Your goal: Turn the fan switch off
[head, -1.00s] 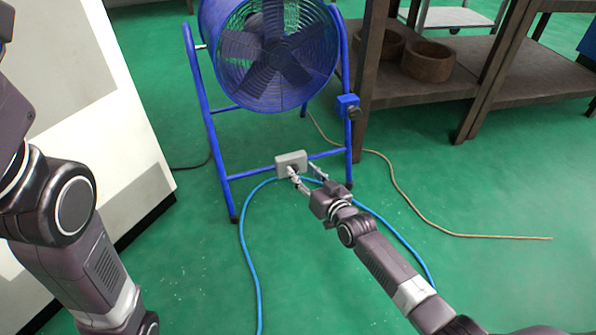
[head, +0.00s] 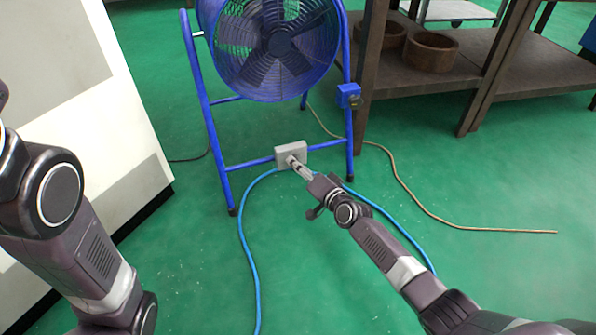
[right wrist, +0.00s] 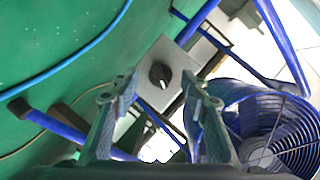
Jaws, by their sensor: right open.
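The blue fan (head: 275,50) stands on a blue tube frame, and it also shows in the right wrist view (right wrist: 265,130). A grey switch box (head: 284,158) sits on the frame's lower crossbar. In the right wrist view the box's plate (right wrist: 158,52) carries a black rotary knob (right wrist: 160,74). My right gripper (head: 298,165) is at the front of the box, partly hiding its face in the head view. In the right wrist view the fingers (right wrist: 158,88) are apart, with the knob between the tips; I cannot tell whether they touch it. My left gripper is out of view.
A blue box (head: 348,95) with a dark knob is on the frame's right leg. A blue cable (head: 247,240) and a tan cable (head: 400,190) lie on the green floor. A white cabinet (head: 120,120) stands left, a brown shelf (head: 430,85) right.

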